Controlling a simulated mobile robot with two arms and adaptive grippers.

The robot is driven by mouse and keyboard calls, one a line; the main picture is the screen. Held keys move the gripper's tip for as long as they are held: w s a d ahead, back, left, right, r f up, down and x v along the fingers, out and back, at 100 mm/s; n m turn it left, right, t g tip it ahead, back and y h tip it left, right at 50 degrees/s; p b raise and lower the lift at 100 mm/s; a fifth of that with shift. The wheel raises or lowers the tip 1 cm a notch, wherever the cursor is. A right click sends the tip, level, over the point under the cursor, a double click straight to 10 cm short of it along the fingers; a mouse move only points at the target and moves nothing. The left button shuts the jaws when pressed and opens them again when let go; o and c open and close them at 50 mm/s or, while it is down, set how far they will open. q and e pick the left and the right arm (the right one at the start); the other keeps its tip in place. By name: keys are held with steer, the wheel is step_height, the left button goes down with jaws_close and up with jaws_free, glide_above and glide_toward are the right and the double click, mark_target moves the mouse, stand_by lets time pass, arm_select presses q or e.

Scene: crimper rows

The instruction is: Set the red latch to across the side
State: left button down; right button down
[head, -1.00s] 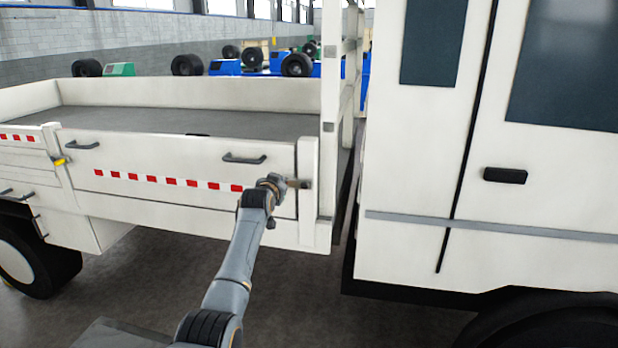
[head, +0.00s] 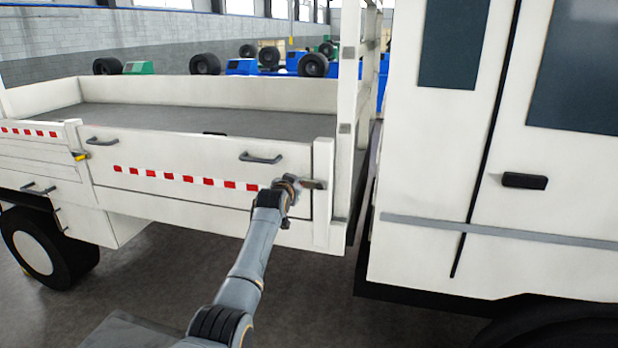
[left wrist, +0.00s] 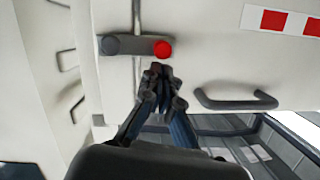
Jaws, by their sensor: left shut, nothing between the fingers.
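The red latch is a short grey bar at the right end of the white truck side, seen in the head view (head: 314,184). In the left wrist view its round red end (left wrist: 162,48) lies on the side panel, and its grey round end (left wrist: 110,45) is beyond the seam. The bar lies level across that seam. My left gripper (left wrist: 158,70) is shut and empty, its fingertips close to the red end; contact cannot be told. In the head view the left gripper (head: 292,186) partly hides the latch. My right gripper is not in view.
A dark handle (head: 261,158) sits on the side panel (head: 200,205), left of the latch; it also shows in the left wrist view (left wrist: 236,100). A yellow latch (head: 80,156) is at the panel's far left. The cab (head: 430,190) stands to the right. Open floor lies below.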

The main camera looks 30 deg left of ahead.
arm_select(q)
steer(key=s+d+r+b, duration=0.1)
steer(key=s+d+r, duration=0.2)
steer(key=s, duration=0.6)
step_height(320, 180, up, 3)
steer(key=shift+s+f, duration=0.1)
steer(key=shift+s, duration=0.05)
steer(key=shift+d, duration=0.1)
stand_by(0.3)
